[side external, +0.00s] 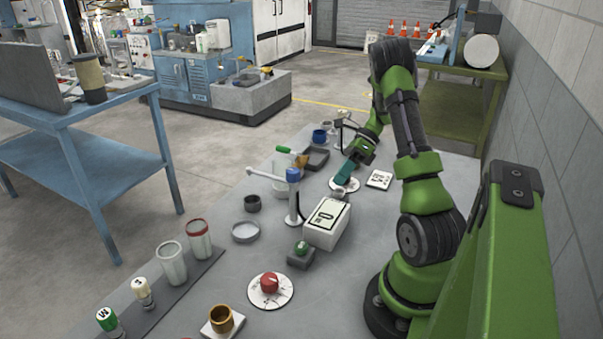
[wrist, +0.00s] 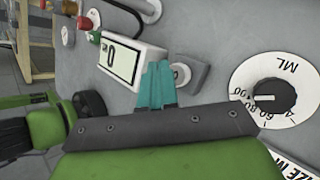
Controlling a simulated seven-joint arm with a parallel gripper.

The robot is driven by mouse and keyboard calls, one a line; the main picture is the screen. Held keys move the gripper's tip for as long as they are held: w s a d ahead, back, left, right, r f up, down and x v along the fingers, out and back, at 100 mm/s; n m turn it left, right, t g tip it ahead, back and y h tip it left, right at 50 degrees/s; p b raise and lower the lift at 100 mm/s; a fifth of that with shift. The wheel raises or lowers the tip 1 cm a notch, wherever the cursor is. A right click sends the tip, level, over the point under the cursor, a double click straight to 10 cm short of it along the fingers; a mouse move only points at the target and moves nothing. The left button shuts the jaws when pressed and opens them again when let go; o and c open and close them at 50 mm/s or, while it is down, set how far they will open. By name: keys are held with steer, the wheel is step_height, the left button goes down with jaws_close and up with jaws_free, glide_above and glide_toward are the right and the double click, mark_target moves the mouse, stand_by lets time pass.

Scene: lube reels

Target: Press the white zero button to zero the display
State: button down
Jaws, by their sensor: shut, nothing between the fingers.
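The white round button (wrist: 181,74) sits on a small grey block (wrist: 196,72) in the wrist view. The white display box (wrist: 133,62) beside it shows what looks like a 0 on its pale screen. The box also shows in the side view (side external: 328,224). My gripper (wrist: 158,68) has teal fingers held together with nothing between them. In the wrist view its tips overlap the space between the box and the button, partly in front of the block. I cannot tell whether they touch anything. In the side view my gripper (side external: 343,178) is just behind the display box.
A dial with a black knob (wrist: 274,95) lies right of the button in the wrist view. In the side view, a blue-topped stand (side external: 293,190), a green button (side external: 301,248) and a red dial knob (side external: 269,283) are near the box. A white card (side external: 379,180) lies right of my gripper.

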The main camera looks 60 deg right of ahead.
mark_target(341, 189)
steer(key=shift+r, duration=0.1)
steer(key=shift+r, duration=2.4)
